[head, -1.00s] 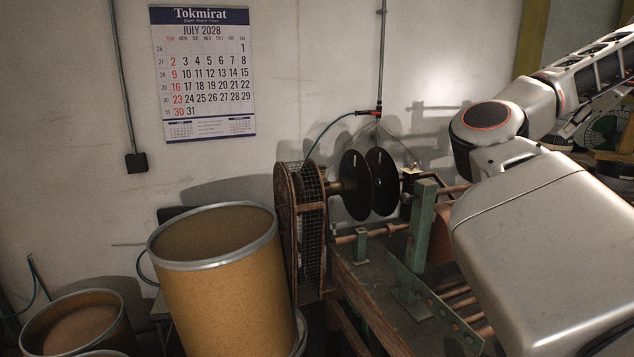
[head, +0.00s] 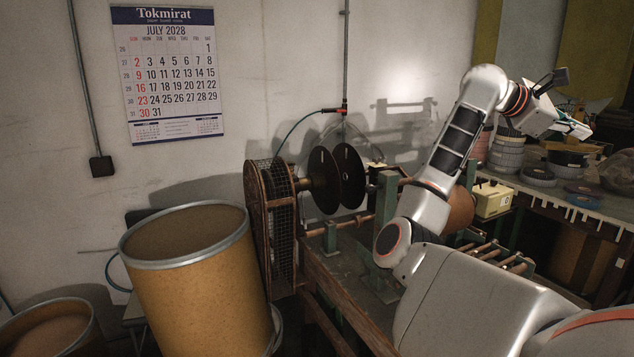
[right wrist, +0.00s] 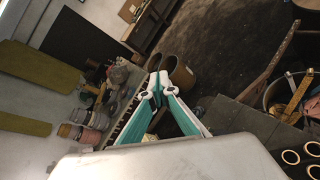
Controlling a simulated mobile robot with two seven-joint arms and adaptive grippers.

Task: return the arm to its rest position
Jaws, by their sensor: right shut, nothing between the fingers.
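My right arm rises from the lower right of the head view, and its forearm reaches up and to the right. My right gripper (head: 577,128) is at the far right, in the air over the bench with the tape rolls. It is shut and empty. In the right wrist view its two teal and white fingers (right wrist: 157,92) come together at the tips, with nothing between them. My left gripper is in neither view.
A winding machine with two black discs (head: 350,175) stands left of my right arm. A large brown drum (head: 190,290) stands at the left. A calendar (head: 170,75) hangs on the wall.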

